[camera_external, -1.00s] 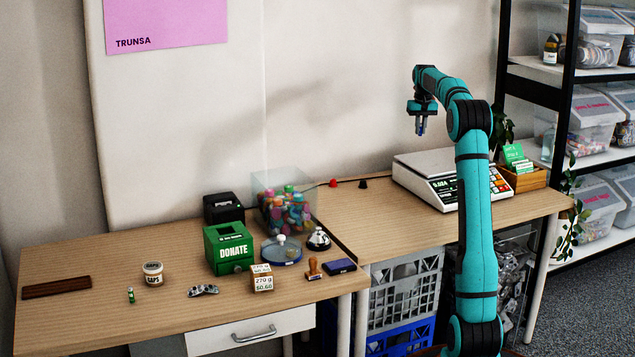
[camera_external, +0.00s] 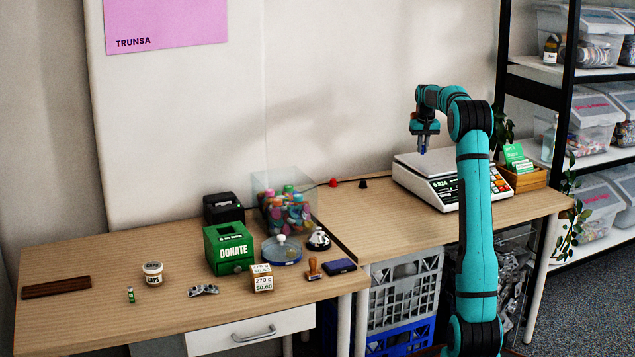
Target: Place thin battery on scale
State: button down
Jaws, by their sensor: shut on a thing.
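The scale (camera_external: 445,202) stands at the back of the right table, white with a flat top plate and a dark display on its sloped front. My gripper (camera_external: 423,149) is just above the left part of the plate, pointing down. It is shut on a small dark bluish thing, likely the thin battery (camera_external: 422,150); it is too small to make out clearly. I cannot tell whether it touches the plate. A small green battery-like cylinder (camera_external: 131,295) stands on the left table.
A wooden card box (camera_external: 525,180) and a plant are right of the scale. A clear bin of caps (camera_external: 284,212), a green donate box (camera_external: 229,249), a bell, a stamp and a caps jar (camera_external: 153,273) stand on the left table. The table left of the scale is mostly clear.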

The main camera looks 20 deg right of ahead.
jog(key=shift+f, duration=1.2)
jog(key=shift+f, duration=0.1)
jog(key=c, duration=1.5)
grip_release()
jog(key=r, duration=0.4)
jog(key=s+r, duration=0.1)
jog(key=r, duration=0.7)
jog(key=shift+s+a+r, duration=0.1)
jog(key=shift+s+a, duration=0.05)
jog(key=shift+a, duration=0.05)
